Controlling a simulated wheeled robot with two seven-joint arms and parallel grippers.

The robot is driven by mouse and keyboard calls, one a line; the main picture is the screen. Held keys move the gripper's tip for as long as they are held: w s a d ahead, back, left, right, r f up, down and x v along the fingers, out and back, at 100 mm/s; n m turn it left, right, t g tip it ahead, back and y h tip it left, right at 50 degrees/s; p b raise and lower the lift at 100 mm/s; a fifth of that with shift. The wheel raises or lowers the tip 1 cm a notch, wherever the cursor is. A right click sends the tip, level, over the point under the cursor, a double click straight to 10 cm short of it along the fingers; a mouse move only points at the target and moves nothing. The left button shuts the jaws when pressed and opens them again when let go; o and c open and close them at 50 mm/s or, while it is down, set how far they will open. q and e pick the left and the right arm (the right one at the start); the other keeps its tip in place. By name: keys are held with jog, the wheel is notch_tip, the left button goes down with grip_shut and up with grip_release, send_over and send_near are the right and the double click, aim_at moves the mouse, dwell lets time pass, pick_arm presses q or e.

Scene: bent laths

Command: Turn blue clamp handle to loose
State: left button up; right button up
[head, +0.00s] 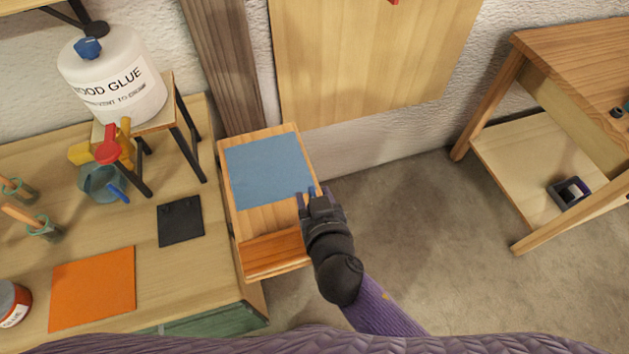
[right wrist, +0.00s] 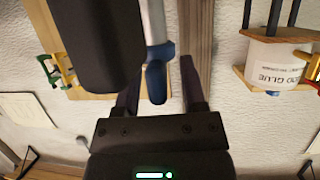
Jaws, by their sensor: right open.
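A blue handle (right wrist: 156,82) on a grey metal bar (right wrist: 153,22) shows in the right wrist view. It lies between the two dark fingers of my right gripper (head: 314,194), with a gap on each side. The gripper is open, and it also shows in the right wrist view (right wrist: 162,76). In the head view it is above the right edge of a blue square (head: 268,170) on a small wooden stand. The handle's loose or tight setting cannot be read. My left gripper is not in view.
A workbench at left holds a wood glue bottle (head: 115,77) on a stand, an orange square (head: 93,288) and a black square (head: 180,221). A wooden table (head: 585,60) stands at right. The floor (head: 420,220) between is clear. A large dark block (right wrist: 95,45) fills the wrist view's upper left.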

jog(key=shift+s, duration=0.2)
jog(key=shift+c, duration=0.7)
grip_shut()
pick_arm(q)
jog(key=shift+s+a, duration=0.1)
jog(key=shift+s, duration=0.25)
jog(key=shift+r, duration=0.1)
